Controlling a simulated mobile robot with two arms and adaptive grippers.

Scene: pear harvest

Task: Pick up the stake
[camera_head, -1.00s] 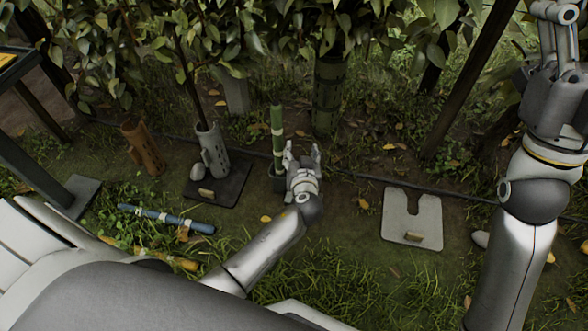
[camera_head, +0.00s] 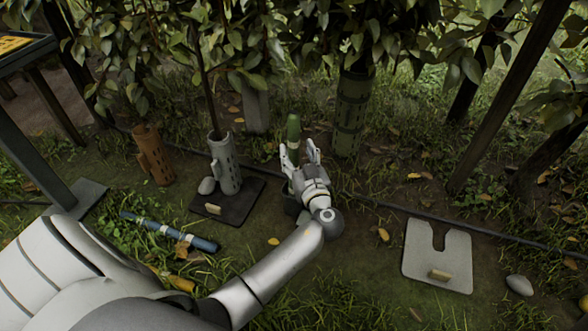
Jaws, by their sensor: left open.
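A green stake (camera_head: 293,132) stands upright near the middle of the camera_head view, with its lower part hidden behind my left gripper. My left gripper (camera_head: 300,158) is open, with its fingers pointing away at the stake. The fingers appear to be on either side of it, but I cannot tell whether they touch it. A dark holder (camera_head: 291,204) shows partly at the stake's foot. My right gripper is out of view.
A grey perforated tree guard (camera_head: 225,170) stands on a dark mat (camera_head: 240,205) left of the gripper. A brown guard (camera_head: 154,156) and a green guard (camera_head: 352,110) stand around other trunks. A pale notched mat (camera_head: 421,262) and a stone (camera_head: 519,285) lie right. Leaves hang overhead.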

